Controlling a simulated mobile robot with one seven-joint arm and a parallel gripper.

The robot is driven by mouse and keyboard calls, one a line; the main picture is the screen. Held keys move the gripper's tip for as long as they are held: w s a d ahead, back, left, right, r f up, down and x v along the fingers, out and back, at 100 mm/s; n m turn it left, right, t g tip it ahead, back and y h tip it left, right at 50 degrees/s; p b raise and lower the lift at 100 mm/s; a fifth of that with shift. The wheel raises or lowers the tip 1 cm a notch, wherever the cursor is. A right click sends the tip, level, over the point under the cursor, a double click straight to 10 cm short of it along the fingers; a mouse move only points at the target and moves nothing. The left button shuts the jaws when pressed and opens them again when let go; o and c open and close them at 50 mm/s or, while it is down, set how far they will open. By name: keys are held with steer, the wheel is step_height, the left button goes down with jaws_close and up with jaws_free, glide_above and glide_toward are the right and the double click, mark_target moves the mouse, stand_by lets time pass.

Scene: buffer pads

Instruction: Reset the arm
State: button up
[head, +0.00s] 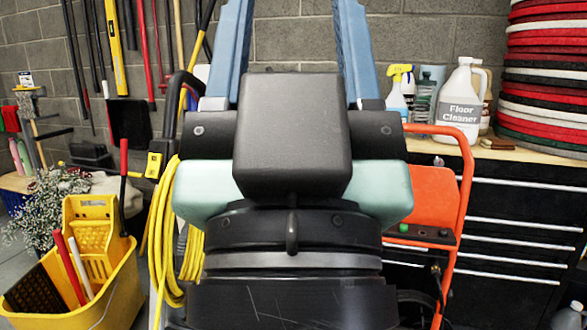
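My gripper (293,35) fills the middle of the head view, seen from behind and very close. Its two blue fingers run up to the top edge, spread wide apart, with grey block wall showing between them. The fingertips are cut off by the frame. I see nothing held in the visible gap. A dark box-shaped housing, a pale teal body and the black wrist of my arm lie below the fingers. The rest of my arm is out of view.
At right, red, black and white buffer pads (545,75) and a floor cleaner jug (461,105) stand on a wooden-topped black drawer cabinet (520,195). An orange machine (435,190) is behind my gripper.

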step_height(320, 180, up, 28)
steer(key=p, duration=2.5)
steer(key=shift+p, duration=0.35)
